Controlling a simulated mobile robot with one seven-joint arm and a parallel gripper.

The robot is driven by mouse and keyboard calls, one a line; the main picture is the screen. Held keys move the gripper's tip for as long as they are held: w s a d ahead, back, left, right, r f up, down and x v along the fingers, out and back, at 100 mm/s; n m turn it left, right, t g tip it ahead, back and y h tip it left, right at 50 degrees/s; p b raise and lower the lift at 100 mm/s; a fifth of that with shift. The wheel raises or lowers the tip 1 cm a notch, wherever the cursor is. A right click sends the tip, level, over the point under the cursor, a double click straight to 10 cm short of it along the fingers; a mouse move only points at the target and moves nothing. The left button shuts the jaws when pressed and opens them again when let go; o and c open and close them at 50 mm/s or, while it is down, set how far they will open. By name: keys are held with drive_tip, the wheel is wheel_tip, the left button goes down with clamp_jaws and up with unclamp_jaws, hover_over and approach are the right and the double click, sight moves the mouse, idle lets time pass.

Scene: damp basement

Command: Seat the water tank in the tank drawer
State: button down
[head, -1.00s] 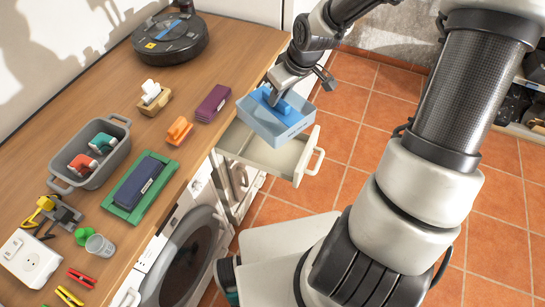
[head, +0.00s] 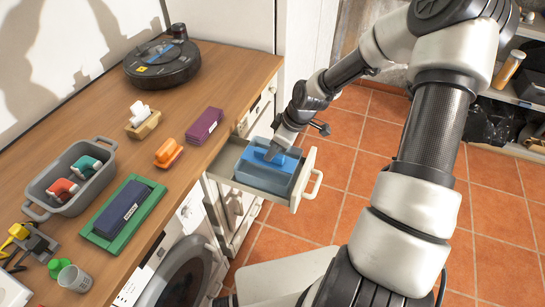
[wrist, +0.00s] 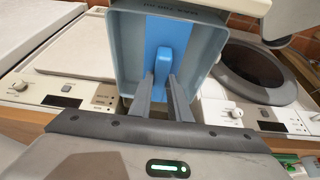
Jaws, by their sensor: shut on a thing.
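The blue water tank (head: 266,171) is inside the open, cream-coloured tank drawer (head: 301,191) in the head view. The tank's upper part shows above the drawer walls; its underside is hidden, so I cannot tell whether it rests on the drawer floor. My gripper (head: 275,153) is over the tank and shut on its bright blue handle. In the wrist view, my gripper's fingers (wrist: 160,92) are on either side of the blue handle (wrist: 163,62), with the tank's grey-blue rim (wrist: 115,60) around it.
The wooden counter (head: 203,85) runs along the left, with a robot vacuum (head: 162,62), a grey bin (head: 48,205) and a green tray (head: 104,240) on it. A washer door (head: 180,280) is below. Tiled floor (head: 350,150) lies open to the right of the drawer.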

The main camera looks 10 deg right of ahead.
drive_tip(key=shift+f, duration=1.15)
drive_tip(key=c, duration=1.7)
unclamp_jaws()
drive_tip(key=shift+f, duration=0.1)
drive_tip(key=shift+o, duration=0.2)
drive_tip(key=p+v, duration=0.2)
drive_tip(key=v, duration=1)
drive_tip(key=shift+a+r, duration=0.15)
drive_tip(key=shift+r, duration=0.05)
